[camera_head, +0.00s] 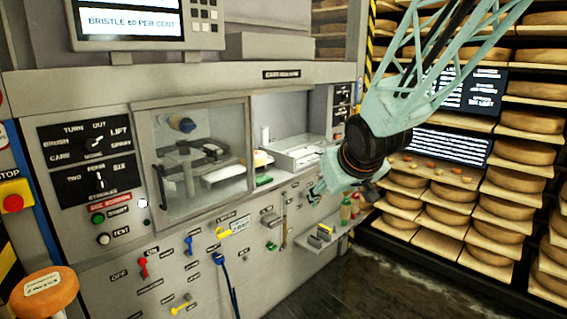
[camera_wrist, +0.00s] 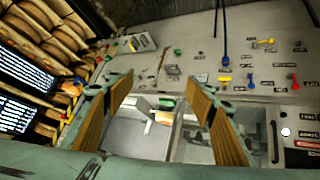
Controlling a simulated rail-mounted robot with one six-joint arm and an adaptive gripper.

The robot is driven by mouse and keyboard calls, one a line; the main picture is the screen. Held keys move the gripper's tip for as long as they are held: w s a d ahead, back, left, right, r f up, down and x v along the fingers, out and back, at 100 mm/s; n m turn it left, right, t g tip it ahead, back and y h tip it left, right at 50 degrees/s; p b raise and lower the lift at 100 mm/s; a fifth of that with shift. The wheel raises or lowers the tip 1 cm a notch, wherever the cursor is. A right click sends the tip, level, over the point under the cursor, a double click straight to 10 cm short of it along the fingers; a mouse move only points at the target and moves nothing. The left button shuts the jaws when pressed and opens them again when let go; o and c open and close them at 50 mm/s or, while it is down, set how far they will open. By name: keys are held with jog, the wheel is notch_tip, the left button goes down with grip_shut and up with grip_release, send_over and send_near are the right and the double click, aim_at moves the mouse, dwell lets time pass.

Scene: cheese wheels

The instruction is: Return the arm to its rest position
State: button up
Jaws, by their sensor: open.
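My gripper (camera_head: 318,191) hangs at the end of my pale green lattice arm in the head view, in front of the grey machine panel (camera_head: 262,213) and right of its open bay. In the wrist view the two brown-padded fingers of my gripper (camera_wrist: 163,100) stand wide apart. Nothing is held between them. Beyond the fingers the wrist view shows the machine's bay with a pale tray (camera_wrist: 191,140), and the panel with its switches.
The cabinet has a glass door (camera_head: 205,150) beside the open bay. A small shelf (camera_head: 325,238) juts out low, with bottles (camera_head: 346,210) near it. Racks of cheese wheels (camera_head: 520,148) and dark screens (camera_head: 450,145) stand at right. A cheese wheel (camera_head: 45,296) sits at lower left.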

jog(key=s+d+r+m+g+h, duration=0.1)
jog(key=s+d+r, duration=0.25)
jog(key=s, duration=0.65)
jog(key=s+d+r+m+g, duration=0.15)
jog(key=s+d, duration=0.25)
jog(key=s, duration=0.7)
jog(key=s+m+g, duration=0.1)
jog(key=s+g, duration=0.1)
jog(key=s, duration=2.4)
jog(key=shift+d+f, duration=0.15)
jog(key=shift+f, duration=0.15)
